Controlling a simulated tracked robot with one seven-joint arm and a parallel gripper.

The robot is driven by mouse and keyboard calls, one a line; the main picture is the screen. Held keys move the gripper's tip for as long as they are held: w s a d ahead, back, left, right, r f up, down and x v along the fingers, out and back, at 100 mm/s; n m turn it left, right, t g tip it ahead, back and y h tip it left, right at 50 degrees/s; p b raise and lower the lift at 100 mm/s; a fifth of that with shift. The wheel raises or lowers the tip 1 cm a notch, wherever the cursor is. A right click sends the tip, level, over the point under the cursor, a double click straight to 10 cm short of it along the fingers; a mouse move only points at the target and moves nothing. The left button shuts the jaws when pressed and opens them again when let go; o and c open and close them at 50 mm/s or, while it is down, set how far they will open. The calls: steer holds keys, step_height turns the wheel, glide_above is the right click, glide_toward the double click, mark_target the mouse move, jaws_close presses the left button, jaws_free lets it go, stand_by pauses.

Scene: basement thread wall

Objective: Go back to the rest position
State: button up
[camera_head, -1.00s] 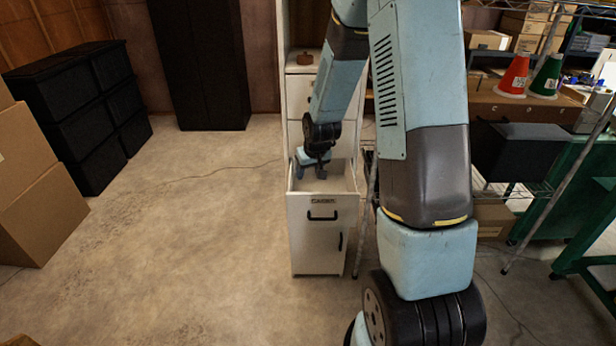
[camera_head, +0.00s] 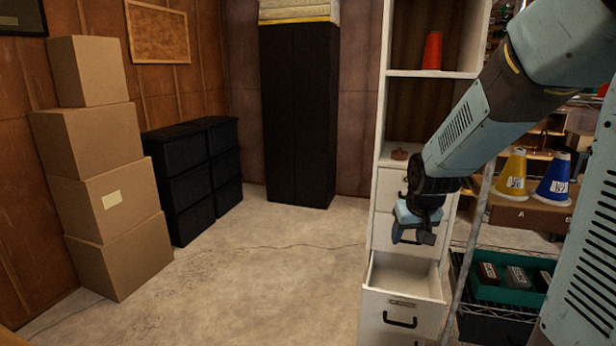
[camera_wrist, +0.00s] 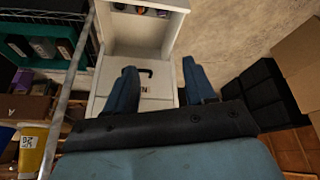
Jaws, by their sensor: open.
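My gripper (camera_head: 412,238) is open and hangs above the pulled-out drawer (camera_head: 379,274) of the white cabinet (camera_head: 382,183). Nothing shows between its fingers, which also appear in the wrist view (camera_wrist: 159,68). The gripper is apart from the drawer. My arm reaches down to it from the upper right. In the wrist view, the open drawer (camera_wrist: 135,42) lies beyond the fingertips, with a few small dark and coloured things at its far end. Their kind cannot be told. A closed drawer front with a dark handle (camera_wrist: 146,72) shows between the fingers.
Yellow (camera_head: 513,175) and blue (camera_head: 556,180) cones stand on the right-hand rack. Stacked cardboard boxes (camera_head: 105,200) and black bins (camera_head: 190,178) line the left. The floor between is clear.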

steer(key=s+r, duration=0.6)
steer(key=s, duration=0.5)
steer(key=s+r, duration=0.7)
steer(key=s, duration=0.4)
steer(key=shift+a+m+t, duration=0.3)
steer(key=shift+a, duration=0.15)
